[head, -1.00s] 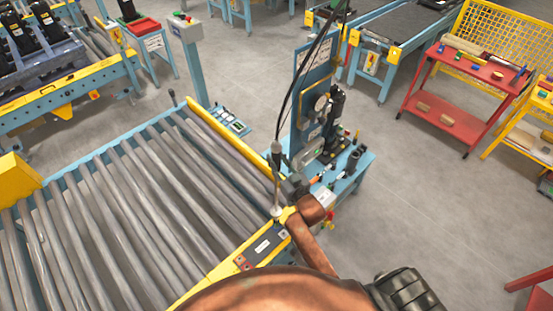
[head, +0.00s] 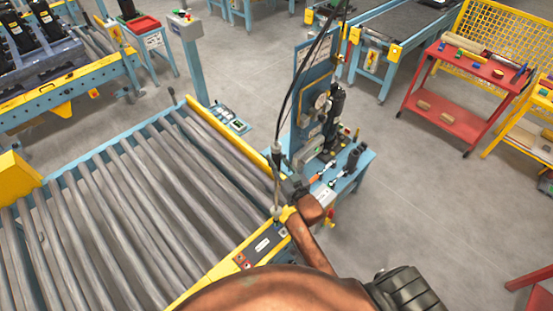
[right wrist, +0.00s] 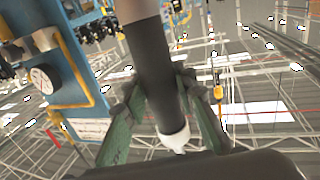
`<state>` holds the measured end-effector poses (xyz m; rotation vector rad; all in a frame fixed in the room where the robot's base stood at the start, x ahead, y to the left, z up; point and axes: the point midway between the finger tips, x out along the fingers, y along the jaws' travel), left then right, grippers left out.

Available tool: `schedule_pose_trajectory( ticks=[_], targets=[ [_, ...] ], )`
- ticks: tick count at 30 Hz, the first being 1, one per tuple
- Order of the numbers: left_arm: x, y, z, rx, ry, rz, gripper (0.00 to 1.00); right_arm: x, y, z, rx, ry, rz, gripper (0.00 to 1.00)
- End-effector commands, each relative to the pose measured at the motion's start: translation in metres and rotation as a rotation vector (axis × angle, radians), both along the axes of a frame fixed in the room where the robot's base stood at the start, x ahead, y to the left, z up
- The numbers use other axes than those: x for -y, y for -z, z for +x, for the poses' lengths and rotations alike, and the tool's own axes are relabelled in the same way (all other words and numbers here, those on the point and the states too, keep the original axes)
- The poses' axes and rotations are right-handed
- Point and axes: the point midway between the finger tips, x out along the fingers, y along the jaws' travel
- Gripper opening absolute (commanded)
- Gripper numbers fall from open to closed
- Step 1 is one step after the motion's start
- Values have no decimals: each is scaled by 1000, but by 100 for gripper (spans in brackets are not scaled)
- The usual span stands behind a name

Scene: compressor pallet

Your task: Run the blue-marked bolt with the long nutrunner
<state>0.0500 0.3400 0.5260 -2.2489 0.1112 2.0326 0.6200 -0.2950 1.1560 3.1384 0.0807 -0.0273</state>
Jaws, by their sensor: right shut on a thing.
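The long nutrunner (head: 277,165) hangs upright, with a dark upper body, a pale thin shaft and a cable above it, at the right edge of the roller conveyor. My right gripper (head: 282,184) is at the tool, small and partly hidden by my own arm. In the right wrist view, the green fingers of my right gripper (right wrist: 172,95) are shut on both sides of the dark cylindrical nutrunner body (right wrist: 152,65), which ends in a white tip. I cannot make out the blue-marked bolt in either view. My left gripper is not in view.
An empty roller conveyor (head: 120,215) with yellow end rails fills the left. A blue tool stand (head: 350,180) is beside the tool. Dark compressors (head: 18,45) sit on a pallet at upper left. A red cart (head: 470,95) stands at right; grey floor is clear between.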

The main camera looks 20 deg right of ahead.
Motion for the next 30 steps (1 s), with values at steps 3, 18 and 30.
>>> schedule_pose_trajectory(
  ticks=[3,18,30],
  targets=[
    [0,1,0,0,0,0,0,-1,-1,0,7,-1,-1,0],
    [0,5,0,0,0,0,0,-1,8,0,6,-1,-1,0],
    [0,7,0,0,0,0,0,0,13,0,0,-1,0,0]
  ],
)
